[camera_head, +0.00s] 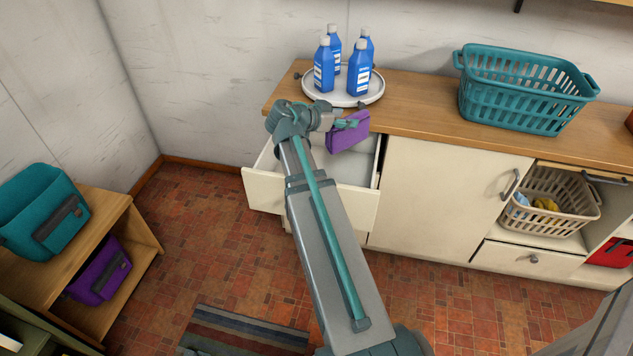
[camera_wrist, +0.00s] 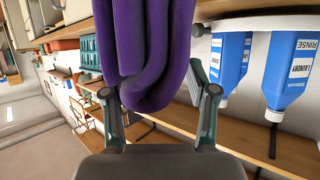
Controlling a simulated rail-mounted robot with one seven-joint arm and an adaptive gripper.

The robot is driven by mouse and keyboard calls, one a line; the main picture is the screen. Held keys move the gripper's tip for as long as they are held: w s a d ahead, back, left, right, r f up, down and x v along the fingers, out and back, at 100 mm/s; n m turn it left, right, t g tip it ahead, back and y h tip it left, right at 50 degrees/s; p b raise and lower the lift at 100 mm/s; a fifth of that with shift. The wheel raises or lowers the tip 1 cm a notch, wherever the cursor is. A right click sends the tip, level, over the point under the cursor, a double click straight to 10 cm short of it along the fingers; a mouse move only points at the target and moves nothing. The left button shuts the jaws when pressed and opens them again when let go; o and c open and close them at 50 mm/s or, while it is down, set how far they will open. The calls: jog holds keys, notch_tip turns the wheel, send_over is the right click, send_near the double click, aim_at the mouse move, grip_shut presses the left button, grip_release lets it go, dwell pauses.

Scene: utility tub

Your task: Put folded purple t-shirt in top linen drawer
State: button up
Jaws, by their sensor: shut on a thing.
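The folded purple t-shirt (camera_head: 346,133) is in my gripper (camera_head: 343,123), held just above the open top drawer. In the wrist view the purple t-shirt (camera_wrist: 150,50) hangs as a folded bundle between the two fingers of my gripper (camera_wrist: 155,92). The top linen drawer (camera_head: 268,190) at the left end of the cabinet is pulled out. Its pale inside shows to the right of my arm and below the shirt. My arm hides the middle of the drawer.
A round white tray (camera_head: 315,93) with several blue bottles (camera_head: 359,80) stands on the wooden counter (camera_head: 420,118) right behind the drawer. A teal basket (camera_head: 520,95) stands farther right. A beige basket (camera_head: 550,215) sits in an open compartment. A wooden shelf with bags (camera_head: 45,220) is at left.

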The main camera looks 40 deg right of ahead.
jog(key=shift+s+d+m+g, duration=0.6)
jog(key=shift+s+d+g, duration=0.1)
jog(key=shift+s, duration=0.25)
notch_tip(320, 180, down, 14)
jog(key=w+p, duration=0.2)
jog(key=w, duration=1)
jog(key=shift+w+f+p, duration=0.4)
jog(key=shift+f+b, duration=0.65)
jog(key=shift+b, duration=0.35)
jog(key=o, duration=1.3)
jog(key=shift+r, duration=0.1)
